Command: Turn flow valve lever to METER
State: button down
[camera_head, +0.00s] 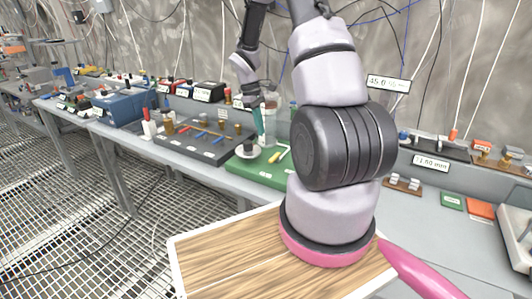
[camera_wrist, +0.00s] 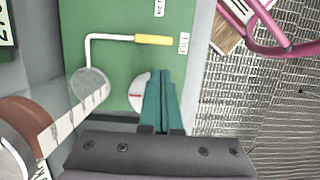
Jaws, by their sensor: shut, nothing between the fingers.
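The flow valve lever, a bent white rod with a yellow grip (camera_wrist: 153,39), lies over a green board (camera_wrist: 110,18) in the wrist view. Its grip points at a label (camera_wrist: 184,43) that seems to read FILL. A second label (camera_wrist: 159,8) is cut off at the top edge. In the head view, a small yellow piece (camera_head: 284,156) shows on the green board (camera_head: 240,166). My gripper (camera_wrist: 162,74) has teal fingers closed together, empty, below the yellow grip and apart from it. It also shows above the board in the head view (camera_head: 259,138).
A white disc (camera_wrist: 138,92) sits beside my fingers, partly hidden by them. A grey round part (camera_wrist: 88,86) stands at the rod's other end. A dark panel with several fittings (camera_head: 200,140) lies left of the board; a blue box (camera_head: 125,106) stands farther left.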

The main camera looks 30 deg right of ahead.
jog(key=x, duration=1)
